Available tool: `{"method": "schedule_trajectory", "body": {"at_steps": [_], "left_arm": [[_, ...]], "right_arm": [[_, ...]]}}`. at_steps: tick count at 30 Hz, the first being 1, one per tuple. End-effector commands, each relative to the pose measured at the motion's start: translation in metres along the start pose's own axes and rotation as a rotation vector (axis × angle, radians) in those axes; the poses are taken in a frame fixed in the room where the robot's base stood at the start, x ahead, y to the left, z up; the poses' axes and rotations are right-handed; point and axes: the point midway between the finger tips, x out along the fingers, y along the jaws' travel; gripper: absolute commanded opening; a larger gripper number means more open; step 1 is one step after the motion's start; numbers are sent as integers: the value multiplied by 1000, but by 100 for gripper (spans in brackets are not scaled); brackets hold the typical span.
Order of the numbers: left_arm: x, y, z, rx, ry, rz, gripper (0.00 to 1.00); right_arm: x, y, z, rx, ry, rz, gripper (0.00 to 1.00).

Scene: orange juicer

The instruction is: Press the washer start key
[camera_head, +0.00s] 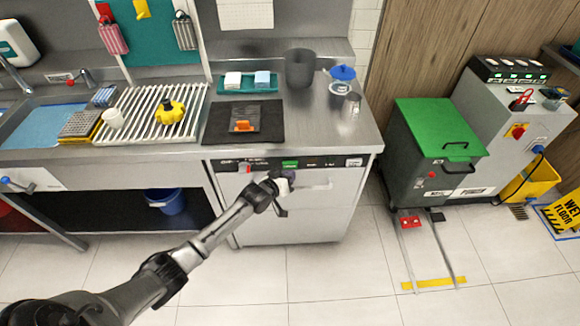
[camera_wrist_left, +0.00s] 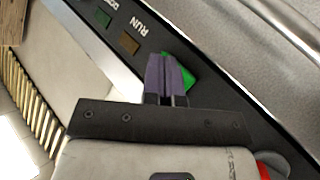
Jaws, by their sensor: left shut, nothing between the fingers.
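The washer (camera_head: 270,215) is a pale front under the steel counter, with a black control strip (camera_head: 325,162) along its top. A green key (camera_head: 290,164), which I take as the start key, sits on that strip. My left gripper (camera_head: 287,177) is shut and empty, just below and in front of the green key. In the left wrist view the closed purple-grey fingertips (camera_wrist_left: 166,72) overlap the green key (camera_wrist_left: 188,80) and hide part of it. I cannot tell whether they touch it. My right gripper is not in view.
Beside the key are an amber lamp (camera_wrist_left: 129,43) marked RUN and a green lamp (camera_wrist_left: 103,19). A red knob (camera_head: 243,169) is on the strip's left. A black mat (camera_head: 215,125) and grey bin (camera_head: 300,68) are on the counter above. A green-lidded cart (camera_head: 432,125) stands right; floor between is clear.

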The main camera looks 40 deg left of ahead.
Motion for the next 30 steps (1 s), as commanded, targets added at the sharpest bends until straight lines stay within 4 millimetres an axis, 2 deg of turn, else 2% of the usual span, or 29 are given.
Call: {"method": "schedule_trajectory", "body": {"at_steps": [30], "left_arm": [[8,-6,-6,1,0,0,0]], "right_arm": [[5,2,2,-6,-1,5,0]]}}
